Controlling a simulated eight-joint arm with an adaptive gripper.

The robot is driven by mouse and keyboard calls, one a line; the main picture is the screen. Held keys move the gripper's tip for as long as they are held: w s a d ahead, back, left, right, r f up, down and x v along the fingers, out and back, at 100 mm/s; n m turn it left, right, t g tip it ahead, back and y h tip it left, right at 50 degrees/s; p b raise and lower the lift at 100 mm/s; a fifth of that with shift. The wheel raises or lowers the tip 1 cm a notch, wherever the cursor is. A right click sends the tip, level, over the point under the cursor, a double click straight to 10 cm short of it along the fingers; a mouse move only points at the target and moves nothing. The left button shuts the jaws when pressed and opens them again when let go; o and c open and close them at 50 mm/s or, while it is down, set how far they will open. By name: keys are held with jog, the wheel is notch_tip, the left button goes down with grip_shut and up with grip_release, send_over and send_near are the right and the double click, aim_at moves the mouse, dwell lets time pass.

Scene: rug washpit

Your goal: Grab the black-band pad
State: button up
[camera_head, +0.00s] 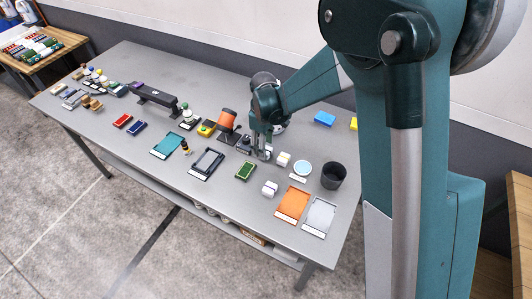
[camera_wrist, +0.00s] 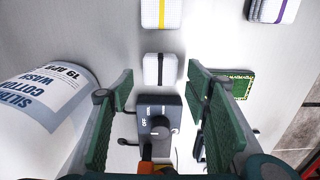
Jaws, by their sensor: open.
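The black-band pad (camera_wrist: 160,70) is a small white block with a dark stripe, in the upper middle of the wrist view. My gripper (camera_wrist: 160,76) is open, with one green finger on each side of the pad in the picture and gaps between. I cannot tell how far the fingertips are above it. In the head view my gripper (camera_head: 262,154) is low over the table, and the black-band pad cannot be made out there. A yellow-band pad (camera_wrist: 160,13) lies beyond it, and a purple-band pad (camera_wrist: 273,10) lies at the upper right.
A dark device with an OFF knob (camera_wrist: 158,120) sits just below the pad in the wrist view. A large labelled white container (camera_wrist: 42,105) is close on the left. A green-gold card (camera_wrist: 238,86) lies right. A dark cup (camera_head: 333,176) and orange tray (camera_head: 292,205) stand nearby.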

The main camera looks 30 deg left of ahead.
jog(key=shift+f, duration=0.9)
jog(key=shift+c, duration=0.7)
jog(key=c, duration=0.7)
